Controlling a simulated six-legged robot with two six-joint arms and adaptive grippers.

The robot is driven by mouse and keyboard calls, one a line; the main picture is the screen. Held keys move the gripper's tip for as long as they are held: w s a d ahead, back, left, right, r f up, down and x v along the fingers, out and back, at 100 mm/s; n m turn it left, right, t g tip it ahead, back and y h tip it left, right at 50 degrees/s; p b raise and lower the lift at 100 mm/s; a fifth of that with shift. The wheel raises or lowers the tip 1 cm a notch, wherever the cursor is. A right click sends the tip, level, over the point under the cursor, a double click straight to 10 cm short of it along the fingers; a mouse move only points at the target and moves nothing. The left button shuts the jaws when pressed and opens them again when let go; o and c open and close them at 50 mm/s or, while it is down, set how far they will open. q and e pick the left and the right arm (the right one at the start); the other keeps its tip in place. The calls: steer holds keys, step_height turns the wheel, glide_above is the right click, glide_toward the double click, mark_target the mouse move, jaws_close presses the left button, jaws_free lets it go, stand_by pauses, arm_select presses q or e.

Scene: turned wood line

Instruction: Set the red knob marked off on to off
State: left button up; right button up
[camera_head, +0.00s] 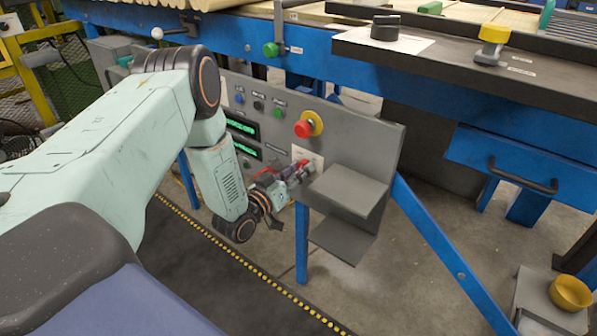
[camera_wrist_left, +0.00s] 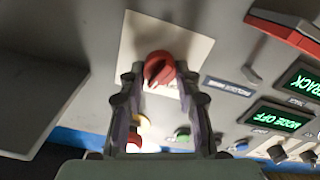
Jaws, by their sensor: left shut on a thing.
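The red knob (camera_wrist_left: 158,70) sits on a pale square plate (camera_wrist_left: 187,46) on the grey control panel (camera_head: 350,125). In the head view the knob (camera_head: 302,163) is partly hidden by my left gripper (camera_head: 296,174). My left arm comes in from the left, and its gripper points at the panel. In the left wrist view the fingertips of this gripper (camera_wrist_left: 160,78) are on both sides of the knob and shut on it. The marks around the knob are too small to read. My right gripper is in neither view.
A red button on a yellow base (camera_head: 308,125) sits just above the knob's plate. Green-lit displays (camera_head: 242,127) are left of it. A grey shelf (camera_head: 350,188) juts out at the lower right. A dark worktop (camera_head: 450,62) overhangs at the right.

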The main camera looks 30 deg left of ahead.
arm_select(q)
steer(key=n+b, duration=0.1)
steer(key=n, duration=0.5)
steer(key=n+b, duration=0.2)
steer(key=n, duration=0.4)
steer(key=shift+a+f+n, duration=0.15)
steer(key=shift+f+n, duration=0.05)
steer(key=shift+n, duration=0.1)
stand_by(0.5)
steer(key=o, duration=1.2)
steer(key=shift+c, duration=0.2)
steer(key=s, duration=1.2)
steer(key=shift+a, duration=0.45)
